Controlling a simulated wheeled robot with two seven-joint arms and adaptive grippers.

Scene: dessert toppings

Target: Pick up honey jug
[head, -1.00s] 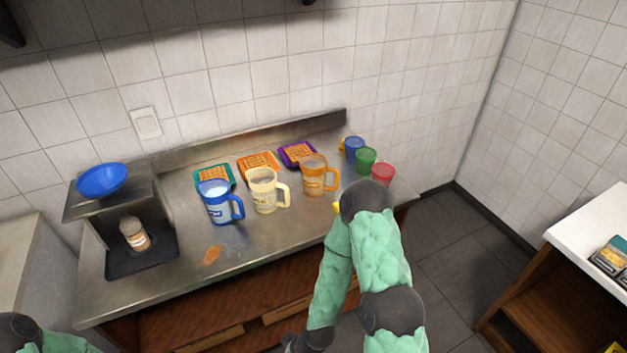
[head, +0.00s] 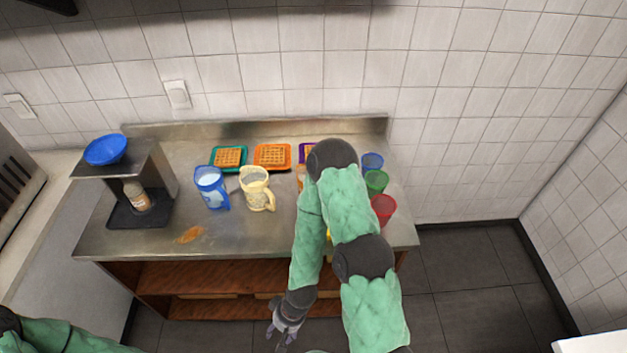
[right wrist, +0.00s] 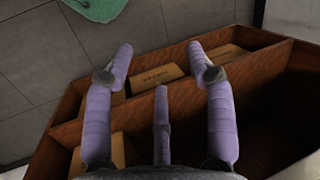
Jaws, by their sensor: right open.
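An orange-amber jug, which I take to be the honey jug (head: 301,178), stands on the steel counter. My right arm hides nearly all of it in the head view; only a thin orange strip shows at its left edge. A cream jug (head: 256,190) and a blue jug (head: 211,188) stand upright to its left. My right gripper (head: 282,334) hangs low in front of the counter, well below the jugs. In the right wrist view the right gripper (right wrist: 160,62) is open and empty above the wooden shelves. My left gripper is outside the pictures.
Waffles on coloured trays (head: 272,156) lie behind the jugs. Blue, green and red cups (head: 383,209) stand at the right end. A stand with a blue bowl (head: 107,149) is at the left. An orange-brown stain (head: 189,234) marks the counter front. Boxes (right wrist: 157,77) sit on the shelves.

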